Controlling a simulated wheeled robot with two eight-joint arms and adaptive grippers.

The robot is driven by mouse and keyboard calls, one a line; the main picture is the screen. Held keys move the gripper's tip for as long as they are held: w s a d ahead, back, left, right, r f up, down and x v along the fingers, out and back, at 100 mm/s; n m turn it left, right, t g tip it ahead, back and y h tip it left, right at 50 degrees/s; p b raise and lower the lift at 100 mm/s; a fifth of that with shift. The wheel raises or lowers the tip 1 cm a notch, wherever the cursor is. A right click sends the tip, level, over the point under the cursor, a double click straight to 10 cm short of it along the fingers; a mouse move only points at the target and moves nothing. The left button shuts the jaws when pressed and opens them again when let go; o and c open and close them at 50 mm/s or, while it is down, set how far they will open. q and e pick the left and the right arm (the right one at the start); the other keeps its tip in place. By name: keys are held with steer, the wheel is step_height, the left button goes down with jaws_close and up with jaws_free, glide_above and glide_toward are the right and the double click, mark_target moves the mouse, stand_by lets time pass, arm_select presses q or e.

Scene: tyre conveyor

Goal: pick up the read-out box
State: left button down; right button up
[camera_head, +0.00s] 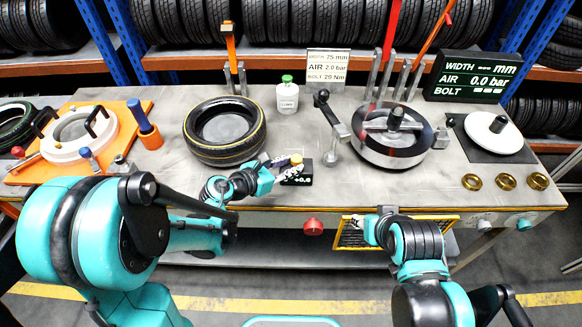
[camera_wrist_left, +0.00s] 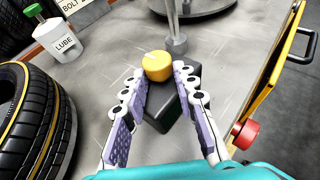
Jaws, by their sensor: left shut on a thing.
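The read-out box (camera_head: 302,180) is small and black, with a lit display on its front and a yellow knob (camera_head: 296,159) on top. It is near the front edge of the bench, and I cannot tell whether it touches the bench top. My left gripper (camera_head: 286,170) is shut on it. In the left wrist view the box (camera_wrist_left: 178,133) sits between the two fingers of the left gripper (camera_wrist_left: 160,84), with the yellow knob (camera_wrist_left: 157,65) beyond. My right gripper (camera_head: 361,231) is in front of the bench, over a yellow-framed mesh panel; its fingers are too small to read.
A tyre (camera_head: 225,131) lies left of the box, with a lube bottle (camera_head: 287,96) behind. A metal stand (camera_head: 330,135) and a round steel hub (camera_head: 391,142) are to the right. A red knob (camera_head: 313,227) is below the front edge.

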arm_select(q)
steer(key=shift+w+r, duration=0.1)
steer(key=shift+r, duration=0.35)
step_height(320, 180, up, 3)
steer(key=shift+p, duration=1.1)
steer(key=s+d+r+p, duration=0.4)
steer(key=s+d+r, duration=0.1)
steer(key=d, duration=0.5)
steer(key=shift+s+r, duration=0.35)
steer(key=shift+r, duration=0.55)
steer(key=w+a+f+b, duration=0.1)
steer(key=a+f+b, duration=0.2)
steer(key=w+a+f+b, duration=0.2)
steer(key=a+f+b, duration=0.1)
steer(key=w+a+f+b, duration=0.2)
steer(key=a+f+b, duration=0.1)
steer(key=a, duration=0.1)
steer(key=shift+w, duration=0.1)
steer(key=shift+w+a+f, duration=0.1)
steer(key=shift+a, duration=0.15)
steer(key=shift+f+b, duration=0.15)
steer(key=shift+b, duration=0.15)
steer(key=shift+f+b, duration=0.65)
steer(key=shift+f, duration=0.05)
